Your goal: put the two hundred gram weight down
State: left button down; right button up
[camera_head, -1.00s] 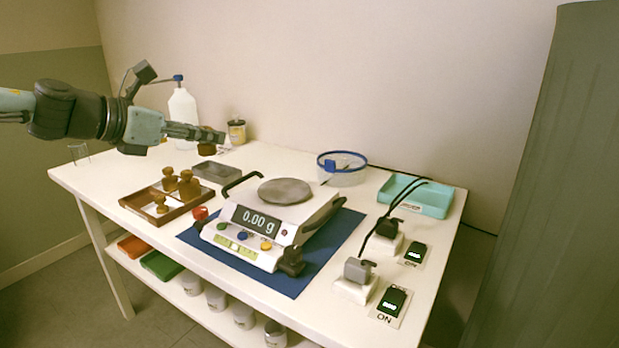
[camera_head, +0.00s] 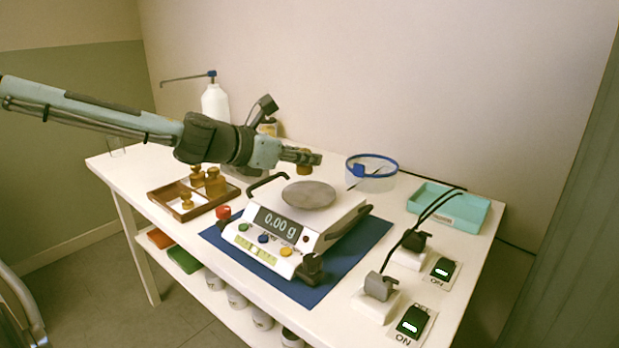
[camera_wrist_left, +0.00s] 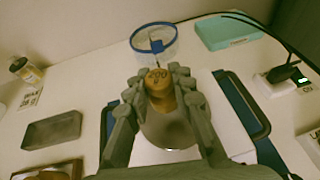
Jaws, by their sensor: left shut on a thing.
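My left gripper (camera_head: 300,158) is shut on a brass weight (camera_head: 304,169), which hangs below its fingertips. In the left wrist view the weight (camera_wrist_left: 158,79) sits between the fingers, its top marked with figures that look like 200. The balance (camera_head: 284,236) reads 0.00 g, and its round grey pan (camera_head: 309,194) lies below and just right of the held weight. In the left wrist view the pan (camera_wrist_left: 170,133) shows beneath the fingers, partly hidden by them. The weight looks apart from the pan. My right gripper is not in view.
A wooden weight box (camera_head: 170,206) with several brass weights stands left of the balance. A clear bowl with a blue rim (camera_head: 372,177) stands behind it.

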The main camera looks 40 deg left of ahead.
aim_at(300, 171)
pick_arm(q)
jog(key=shift+w+d+f, duration=0.3)
jog(key=shift+w, duration=0.05)
notch_tip(300, 171, down, 3)
jog(key=shift+f+b, duration=0.1)
jog(key=shift+b, duration=0.2)
jog(key=shift+f, duration=0.35)
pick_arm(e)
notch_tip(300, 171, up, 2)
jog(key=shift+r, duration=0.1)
pick_arm(q)
jog(key=shift+f, duration=0.1)
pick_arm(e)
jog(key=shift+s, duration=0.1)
pick_arm(q)
jog(key=c, duration=1.3)
grip_release()
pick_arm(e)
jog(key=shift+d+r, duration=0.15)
